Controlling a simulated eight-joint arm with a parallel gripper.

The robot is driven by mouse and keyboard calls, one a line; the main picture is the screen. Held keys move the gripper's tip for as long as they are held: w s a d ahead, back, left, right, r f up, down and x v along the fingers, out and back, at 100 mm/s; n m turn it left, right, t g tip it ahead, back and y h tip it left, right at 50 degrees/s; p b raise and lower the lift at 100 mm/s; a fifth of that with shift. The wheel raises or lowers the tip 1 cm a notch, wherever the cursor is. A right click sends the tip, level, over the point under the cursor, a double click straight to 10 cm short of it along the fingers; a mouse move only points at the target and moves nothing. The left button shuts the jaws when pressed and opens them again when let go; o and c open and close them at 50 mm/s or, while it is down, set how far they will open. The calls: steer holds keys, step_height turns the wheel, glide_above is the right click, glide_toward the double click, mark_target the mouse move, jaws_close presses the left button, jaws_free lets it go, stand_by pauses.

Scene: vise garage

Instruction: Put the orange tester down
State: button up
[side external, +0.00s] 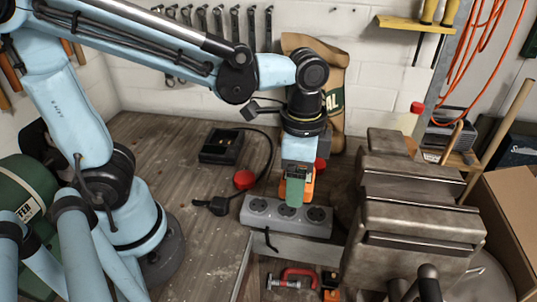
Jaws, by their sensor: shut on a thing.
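The orange tester (309,189) is at my gripper (298,172), just above the back edge of the grey power strip (258,206). My gripper points down and is shut on the tester. A dark green part shows at the front, and orange shows along its right side. Much of the tester is hidden by the gripper. From this view I cannot tell whether its lower end touches the strip or hangs just above it. The strip lies near the bench's front edge, and its round black sockets face up.
A large metal vise (420,215) stands close on the right. A black dock (221,146), a red cap (244,180) and a black plug (217,206) with its cable lie to the left. A red clamp (297,276) lies below the strip. The left bench top is mostly clear.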

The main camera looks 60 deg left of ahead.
steer(key=shift+s+a, duration=0.3)
steer(key=shift+s, duration=0.1)
steer(key=shift+s+a, duration=0.1)
steer(key=shift+a, duration=0.15)
steer(key=w+a+f, duration=0.2)
steer(key=a, duration=0.1)
steer(key=w+a+f, duration=0.1)
steer(key=a+f, duration=0.1)
steer(key=a, duration=0.1)
steer(key=w+a+f, duration=0.2)
steer(key=a+f, duration=0.1)
steer(key=shift+w+a, duration=0.3)
steer(key=shift+a, duration=0.1)
steer(key=shift+f, duration=1.95)
steer(key=shift+f, duration=0.1)
steer(key=o, duration=1.4)
